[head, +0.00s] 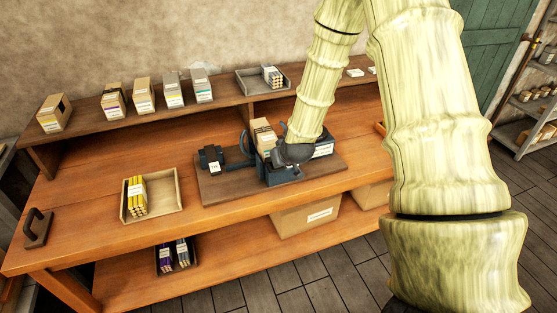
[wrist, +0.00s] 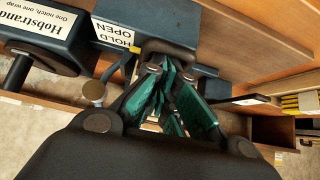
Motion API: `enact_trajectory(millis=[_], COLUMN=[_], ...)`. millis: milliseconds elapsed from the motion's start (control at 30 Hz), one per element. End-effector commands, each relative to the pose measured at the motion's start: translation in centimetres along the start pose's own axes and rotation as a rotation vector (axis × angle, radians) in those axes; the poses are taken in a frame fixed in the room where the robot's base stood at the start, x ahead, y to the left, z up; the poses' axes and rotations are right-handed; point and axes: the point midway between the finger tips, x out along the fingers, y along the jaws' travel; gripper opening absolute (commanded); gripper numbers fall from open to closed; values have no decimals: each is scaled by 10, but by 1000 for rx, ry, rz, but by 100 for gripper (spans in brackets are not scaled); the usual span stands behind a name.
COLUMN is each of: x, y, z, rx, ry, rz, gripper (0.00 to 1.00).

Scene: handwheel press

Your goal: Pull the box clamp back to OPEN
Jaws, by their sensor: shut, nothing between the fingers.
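The dark box clamp press (head: 280,174) sits on a wooden board on the workbench. In the wrist view its block carries a white label (wrist: 116,36) reading HOLD and OPEN, with a small yellow pointer (wrist: 112,69) beside it. A tan box (head: 263,134) stands in the press. My gripper (head: 294,154) is down at the press, its fingers largely hidden in the head view. In the wrist view my teal-padded fingers (wrist: 170,75) are shut with nothing between them, close to the labelled block. I cannot tell whether they touch it.
A dark block with a white tag (head: 211,160) is at the board's left. A wooden tray (head: 178,190) of yellow sticks stands further left. Several boxes line the back shelf (head: 85,133). A Hobstrand-labelled dark housing (wrist: 45,60) and round knob (wrist: 93,92) lie beside my fingers.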

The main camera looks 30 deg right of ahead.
Motion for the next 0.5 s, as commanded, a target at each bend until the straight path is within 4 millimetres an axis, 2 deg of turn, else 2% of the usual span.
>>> enact_trajectory(millis=[300,500], x=[-15,-17], y=[-1,-1], z=[18,20], rx=[-1,0], ry=[-2,-4], rz=[-1,-1], gripper=[0,0])
